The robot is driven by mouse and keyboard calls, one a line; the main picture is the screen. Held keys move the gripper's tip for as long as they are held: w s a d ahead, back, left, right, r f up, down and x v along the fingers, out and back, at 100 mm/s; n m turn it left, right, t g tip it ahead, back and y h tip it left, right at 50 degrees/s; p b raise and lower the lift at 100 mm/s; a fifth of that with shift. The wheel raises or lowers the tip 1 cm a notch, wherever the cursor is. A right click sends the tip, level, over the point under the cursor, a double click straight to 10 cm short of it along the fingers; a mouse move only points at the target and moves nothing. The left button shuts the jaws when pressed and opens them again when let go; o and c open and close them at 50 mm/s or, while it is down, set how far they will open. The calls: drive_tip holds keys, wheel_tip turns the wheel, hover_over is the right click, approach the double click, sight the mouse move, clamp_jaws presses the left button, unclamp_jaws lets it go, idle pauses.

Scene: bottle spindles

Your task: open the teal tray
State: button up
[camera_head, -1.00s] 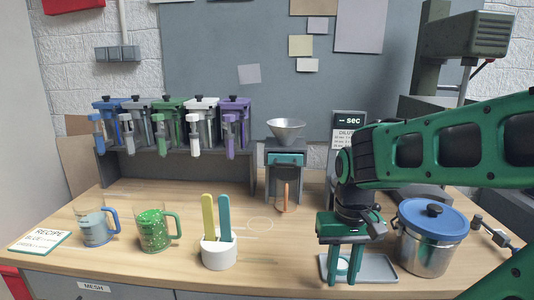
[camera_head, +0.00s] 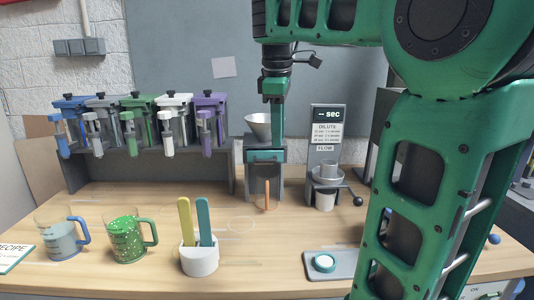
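The grey mesh-and-funnel stand (camera_head: 250,172) is at the back centre, with a pale funnel on top. The teal tray (camera_head: 264,156) is a teal band across its front, just below the funnel; it looks closed. My gripper (camera_head: 277,132) points down in front of the stand, overlapping the right side of the funnel. Its fingers end at or just above the tray's height in the picture. I see it edge-on, so its opening and any contact with the tray are hidden.
An orange lever (camera_head: 266,194) hangs below the tray. A dispenser (camera_head: 326,172) with a black knob stands right of it. A white cup (camera_head: 200,258) with yellow and teal sticks is in front. Mugs (camera_head: 127,240) stand at left. My arm fills the right side.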

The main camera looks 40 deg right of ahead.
sight(265, 152)
drive_tip(key=w+a+r+n, duration=0.1)
drive_tip(key=w+r+n, duration=0.2)
wheel_tip(265, 152, down, 10)
drive_tip(key=w+d, duration=0.1)
drive_tip(key=w, duration=0.1)
idle(0.5)
drive_tip(key=shift+d+f, duration=0.1)
clamp_jaws()
idle(1.2)
